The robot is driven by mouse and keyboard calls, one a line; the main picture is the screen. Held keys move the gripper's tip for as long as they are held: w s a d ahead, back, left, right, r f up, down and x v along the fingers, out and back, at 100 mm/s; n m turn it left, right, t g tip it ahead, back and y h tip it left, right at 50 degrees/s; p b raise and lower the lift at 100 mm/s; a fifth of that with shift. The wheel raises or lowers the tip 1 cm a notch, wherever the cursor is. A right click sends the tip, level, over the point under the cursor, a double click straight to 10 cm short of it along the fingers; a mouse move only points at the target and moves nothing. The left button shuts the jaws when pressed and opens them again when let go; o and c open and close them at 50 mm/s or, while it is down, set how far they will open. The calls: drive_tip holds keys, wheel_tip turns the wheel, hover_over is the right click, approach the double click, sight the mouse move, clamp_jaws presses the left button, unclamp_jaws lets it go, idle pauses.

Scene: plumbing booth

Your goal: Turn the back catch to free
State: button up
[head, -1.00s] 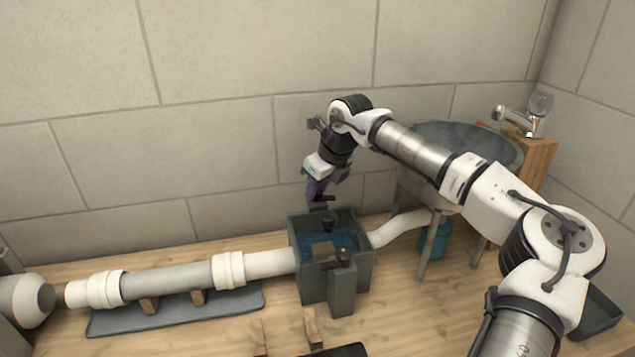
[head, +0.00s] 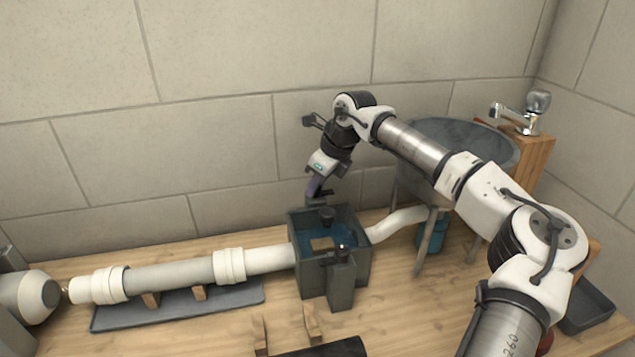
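A dark grey open-topped box (head: 312,284) stands on the wooden floor with blue water inside. A front catch (head: 337,255) sits on its near wall, on top of a grey post. The back catch (head: 318,203) is a small dark piece at the far wall, partly covered by my gripper. A dark knob (head: 327,215) shows just in front of it. My gripper (head: 316,194) points down right at the back catch. Its fingers are small and dark here, and I cannot tell whether they are open or closed on the catch.
White and grey pipe (head: 180,275) runs left from the box over a dark mat (head: 215,301). A white bent pipe (head: 397,224) leads right to a grey basin (head: 455,140) on legs. A blue bucket (head: 431,238) stands underneath. The tiled wall is close behind my gripper.

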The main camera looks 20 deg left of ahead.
drive_tip(key=o, duration=0.5)
drive_tip(key=shift+c, duration=0.2)
drive_tip(key=b+v, duration=0.1)
drive_tip(key=v, duration=1.3)
